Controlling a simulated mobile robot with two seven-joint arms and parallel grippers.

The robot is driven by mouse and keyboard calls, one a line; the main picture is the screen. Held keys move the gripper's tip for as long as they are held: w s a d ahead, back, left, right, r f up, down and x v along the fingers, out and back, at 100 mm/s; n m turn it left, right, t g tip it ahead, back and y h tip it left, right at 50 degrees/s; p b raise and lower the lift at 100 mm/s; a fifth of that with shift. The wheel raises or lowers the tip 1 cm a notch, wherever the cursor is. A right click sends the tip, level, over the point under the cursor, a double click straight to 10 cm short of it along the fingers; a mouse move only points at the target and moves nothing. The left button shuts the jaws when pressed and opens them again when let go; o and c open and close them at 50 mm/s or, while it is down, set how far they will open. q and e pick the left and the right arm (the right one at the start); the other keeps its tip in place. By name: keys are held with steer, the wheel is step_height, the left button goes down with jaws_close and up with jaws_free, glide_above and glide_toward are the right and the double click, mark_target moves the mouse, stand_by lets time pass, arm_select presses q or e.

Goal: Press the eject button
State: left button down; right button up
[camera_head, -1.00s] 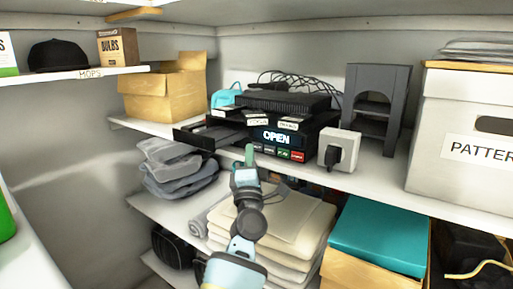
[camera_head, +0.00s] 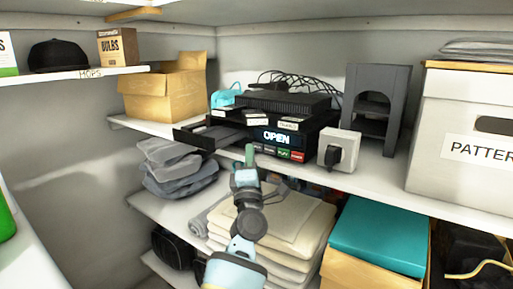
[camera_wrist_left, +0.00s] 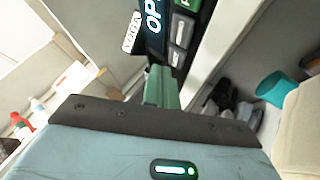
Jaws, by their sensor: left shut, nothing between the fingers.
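A black disc player (camera_head: 318,127) stands on the middle shelf in the head view, its display (camera_head: 277,137) reading "OPEN". A black tray (camera_head: 208,135) sticks out at its left. A row of small buttons (camera_head: 283,153) runs below the display, the rightmost red and one green. Their labels are too small to read, so I cannot tell which is eject. My left gripper (camera_head: 249,156) is shut and empty, its green fingers pointing up just in front of the row's left end. In the left wrist view the fingertips (camera_wrist_left: 162,80) are close to the grey buttons (camera_wrist_left: 180,32); contact is unclear.
A grey box with a black plug (camera_head: 340,146) and a dark grey stand (camera_head: 376,110) are right of the player. A cardboard box (camera_head: 165,95) is at the left. Folded cloths (camera_head: 285,225) lie on the shelf below, behind my arm. Loose cables (camera_head: 295,82) lie on top.

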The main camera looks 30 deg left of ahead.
arm_select(q)
steer(key=shift+w, duration=0.1)
steer(key=shift+w, duration=0.3)
steer(key=shift+w+d+b, duration=0.1)
steer(key=shift+w+b, duration=0.25)
stand_by(0.9)
steer(key=shift+s, duration=0.15)
steer(key=shift+s+p, duration=0.6)
